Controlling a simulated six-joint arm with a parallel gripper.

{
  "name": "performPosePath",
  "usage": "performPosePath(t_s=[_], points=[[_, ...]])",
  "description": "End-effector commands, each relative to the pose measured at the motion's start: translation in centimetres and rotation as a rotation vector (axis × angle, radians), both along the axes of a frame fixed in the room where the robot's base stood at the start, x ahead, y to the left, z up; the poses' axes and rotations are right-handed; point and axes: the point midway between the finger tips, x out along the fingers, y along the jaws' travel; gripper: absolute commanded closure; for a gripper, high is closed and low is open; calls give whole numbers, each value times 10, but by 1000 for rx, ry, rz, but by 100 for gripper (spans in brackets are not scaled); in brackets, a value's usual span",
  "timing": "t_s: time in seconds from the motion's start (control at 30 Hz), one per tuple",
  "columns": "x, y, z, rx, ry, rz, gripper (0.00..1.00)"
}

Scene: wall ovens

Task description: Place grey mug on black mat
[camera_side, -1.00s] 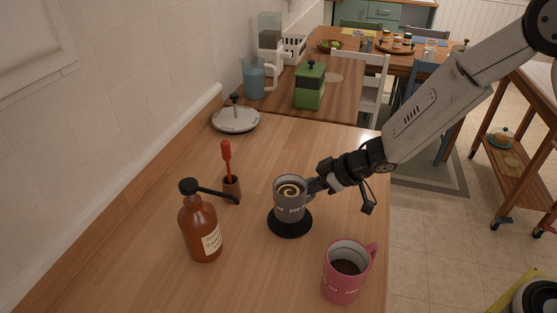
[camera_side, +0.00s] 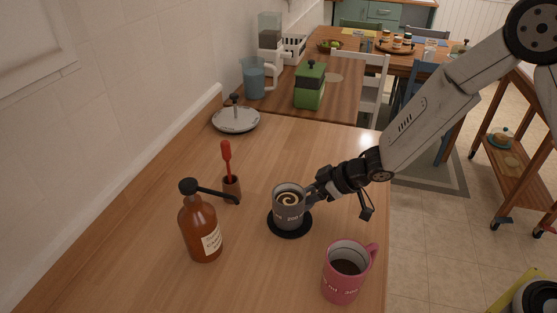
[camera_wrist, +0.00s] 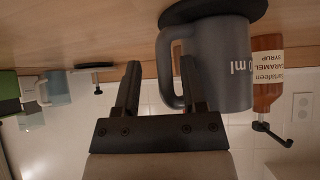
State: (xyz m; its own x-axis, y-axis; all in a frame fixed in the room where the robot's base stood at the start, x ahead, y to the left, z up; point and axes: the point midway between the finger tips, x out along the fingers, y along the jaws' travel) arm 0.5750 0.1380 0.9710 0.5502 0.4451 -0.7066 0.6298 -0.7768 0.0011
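The grey mug (camera_side: 289,212), with a swirled coffee top, stands upright on the round black mat (camera_side: 274,228). In the wrist view, which is upside down, the mug (camera_wrist: 228,65) meets the mat (camera_wrist: 205,10) with its base. My gripper (camera_side: 314,191) is at the mug's handle, on the right side of the mug. In the wrist view its fingers (camera_wrist: 160,75) are spread apart, with the handle partly between them and the right finger overlapping it. Whether a finger touches the handle cannot be told.
A pink mug (camera_side: 343,277) stands at the front right. A brown syrup bottle (camera_side: 201,228) with a pump is at the left, and a red-handled tool in a brown holder (camera_side: 231,187) behind it. A lid (camera_side: 236,121) lies farther back. The counter's middle back is clear.

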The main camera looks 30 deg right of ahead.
Motion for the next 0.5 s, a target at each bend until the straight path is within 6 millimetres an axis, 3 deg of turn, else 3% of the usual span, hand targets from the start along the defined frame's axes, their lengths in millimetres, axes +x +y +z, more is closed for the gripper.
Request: performPosePath(t_s=[0.5], points=[[-5,-4,10,1,-1,0,45]])
